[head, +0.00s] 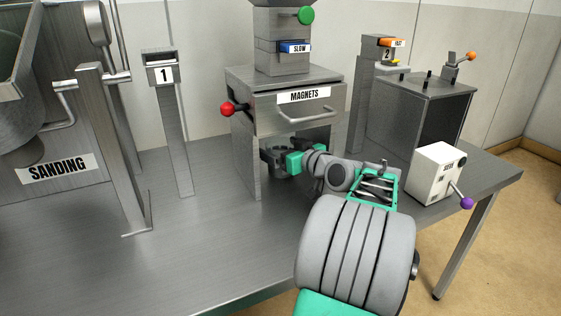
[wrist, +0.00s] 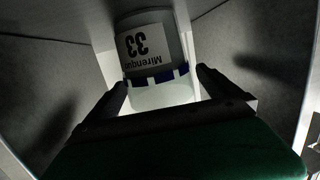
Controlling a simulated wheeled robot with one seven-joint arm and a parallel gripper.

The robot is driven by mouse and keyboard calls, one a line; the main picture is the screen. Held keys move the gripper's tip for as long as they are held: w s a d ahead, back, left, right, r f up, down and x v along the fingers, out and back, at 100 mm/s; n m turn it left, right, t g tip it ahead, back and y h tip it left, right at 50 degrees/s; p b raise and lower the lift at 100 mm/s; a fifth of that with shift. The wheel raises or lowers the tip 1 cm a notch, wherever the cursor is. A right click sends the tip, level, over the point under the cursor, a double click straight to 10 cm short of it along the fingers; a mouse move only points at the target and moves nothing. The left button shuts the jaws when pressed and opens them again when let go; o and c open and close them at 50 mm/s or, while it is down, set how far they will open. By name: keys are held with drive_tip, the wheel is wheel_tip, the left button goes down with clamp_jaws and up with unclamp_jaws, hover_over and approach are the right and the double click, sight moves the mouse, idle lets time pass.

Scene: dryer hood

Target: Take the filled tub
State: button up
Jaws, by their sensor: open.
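The tub (wrist: 155,55) is pale, with a white label reading "33" and a name, upside down in the wrist view, and a blue-and-white band. In the head view it is mostly hidden under the magnets housing (head: 285,112) and behind my gripper (head: 272,158). My gripper reaches in under that housing from the right. In the wrist view my gripper (wrist: 162,80) is open, its two dark fingers at either side of the tub's banded end. I cannot tell whether they touch it. The tub's contents are not visible.
The housing's side walls stand close around my gripper. A red-knobbed lever (head: 228,109) sticks out on its left. A white box (head: 438,173) with a purple-knobbed lever is on the right, near my arm. Post "1" (head: 171,120) stands left. The bench's front left (head: 215,245) is clear.

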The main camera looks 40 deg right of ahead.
drive_tip(key=c, duration=1.8)
drive_tip(key=shift+r, duration=0.1)
drive_tip(key=shift+c, duration=0.2)
